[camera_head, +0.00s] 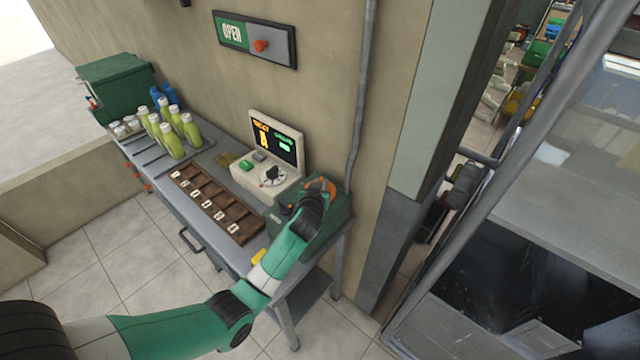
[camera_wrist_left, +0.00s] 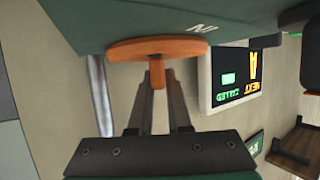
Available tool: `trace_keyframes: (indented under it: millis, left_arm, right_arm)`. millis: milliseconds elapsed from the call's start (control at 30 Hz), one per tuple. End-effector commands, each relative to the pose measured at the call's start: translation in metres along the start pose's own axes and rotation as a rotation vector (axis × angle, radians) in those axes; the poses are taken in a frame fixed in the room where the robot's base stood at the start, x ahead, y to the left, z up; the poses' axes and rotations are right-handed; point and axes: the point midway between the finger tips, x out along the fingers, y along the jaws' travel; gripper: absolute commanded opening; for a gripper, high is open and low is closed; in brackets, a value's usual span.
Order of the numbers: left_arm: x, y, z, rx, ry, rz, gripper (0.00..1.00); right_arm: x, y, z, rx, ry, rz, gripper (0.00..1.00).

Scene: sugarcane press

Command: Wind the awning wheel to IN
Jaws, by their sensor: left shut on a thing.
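The awning wheel (camera_head: 322,185) is orange and sits on a dark green box (camera_head: 342,212) at the right end of the counter. My left gripper (camera_head: 316,192) is at the wheel and partly hides it. In the left wrist view the orange wheel (camera_wrist_left: 190,43) lies edge-on against the green box (camera_wrist_left: 90,20), with a short knob (camera_wrist_left: 157,72) standing out from it. My left gripper (camera_wrist_left: 157,95) is shut on this knob. A pale label (camera_wrist_left: 200,27), seemingly "IN", is on the box beside the wheel. My right gripper is in neither view.
A console with a lit screen (camera_head: 276,138) stands just left of the green box. A brown compartment tray (camera_head: 215,204) and several green bottles (camera_head: 172,140) are farther left on the counter. A vertical pipe (camera_head: 360,100) runs up the wall behind the box.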

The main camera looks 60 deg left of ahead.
Motion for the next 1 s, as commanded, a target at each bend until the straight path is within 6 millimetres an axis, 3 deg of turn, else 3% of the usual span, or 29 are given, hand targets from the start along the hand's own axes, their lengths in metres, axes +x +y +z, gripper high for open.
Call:
trace_keyframes:
  millis: [600, 1000]
  left_arm:
    - [-0.001, -0.003, -0.004, 0.107, -0.001, 0.269, 0.00]
    - [0.002, -0.002, 0.003, 0.192, 0.003, 0.466, 0.00]
  right_arm:
    - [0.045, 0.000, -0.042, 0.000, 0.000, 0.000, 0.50]
    - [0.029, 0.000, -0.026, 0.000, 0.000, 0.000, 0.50]
